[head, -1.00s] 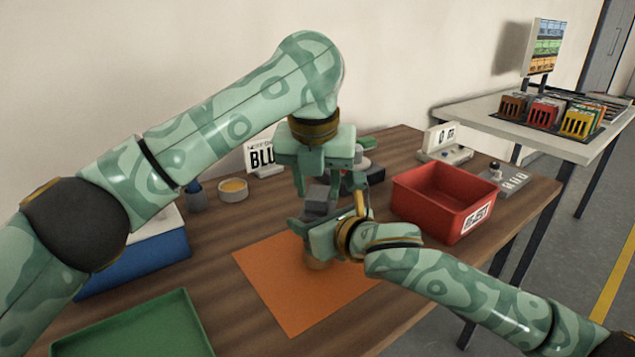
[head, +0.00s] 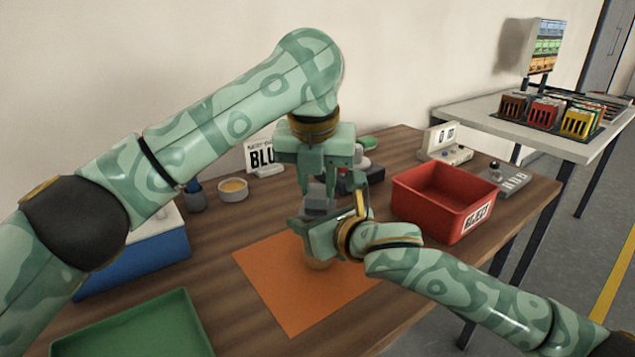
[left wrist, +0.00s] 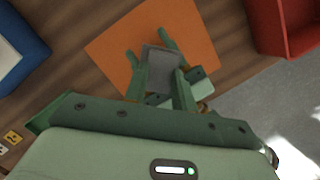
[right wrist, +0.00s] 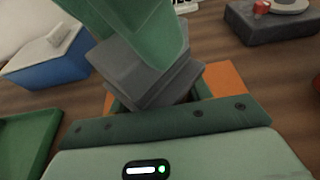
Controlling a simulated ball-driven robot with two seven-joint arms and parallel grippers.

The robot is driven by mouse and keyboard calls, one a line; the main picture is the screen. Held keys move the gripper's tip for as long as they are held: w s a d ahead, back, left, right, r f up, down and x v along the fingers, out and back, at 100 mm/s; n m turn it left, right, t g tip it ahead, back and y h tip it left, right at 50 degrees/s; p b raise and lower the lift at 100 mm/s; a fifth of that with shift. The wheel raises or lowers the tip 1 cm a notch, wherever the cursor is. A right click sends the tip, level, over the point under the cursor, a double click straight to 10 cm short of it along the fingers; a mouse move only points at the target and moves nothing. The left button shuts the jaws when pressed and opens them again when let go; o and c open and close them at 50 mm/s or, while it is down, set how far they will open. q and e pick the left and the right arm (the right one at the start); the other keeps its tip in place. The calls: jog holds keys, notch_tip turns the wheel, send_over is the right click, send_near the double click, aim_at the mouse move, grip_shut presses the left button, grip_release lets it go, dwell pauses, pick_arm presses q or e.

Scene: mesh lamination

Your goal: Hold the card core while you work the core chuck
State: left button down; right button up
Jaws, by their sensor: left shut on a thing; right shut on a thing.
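The core chuck (head: 318,207) is a grey stepped block above the orange mat. It also shows in the left wrist view (left wrist: 161,70) and the right wrist view (right wrist: 140,78). My left gripper (head: 318,184) comes down from above and is shut on the chuck's upper part. My right gripper comes in from the right and is shut on the core. How far the chuck sits in the core is hidden.
The orange mat (head: 290,295) lies under both grippers. A red bin (head: 440,208) stands to the right, a blue box (head: 150,260) to the left, a green tray (head: 130,330) at front left. A small pot (head: 233,190) and a dark device (head: 362,180) stand behind.

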aim_at(317, 193)
pick_arm(q)
jog(key=shift+r, duration=3.7)
pick_arm(e)
jog(key=o, duration=1.4)
jog(key=shift+o, duration=0.2)
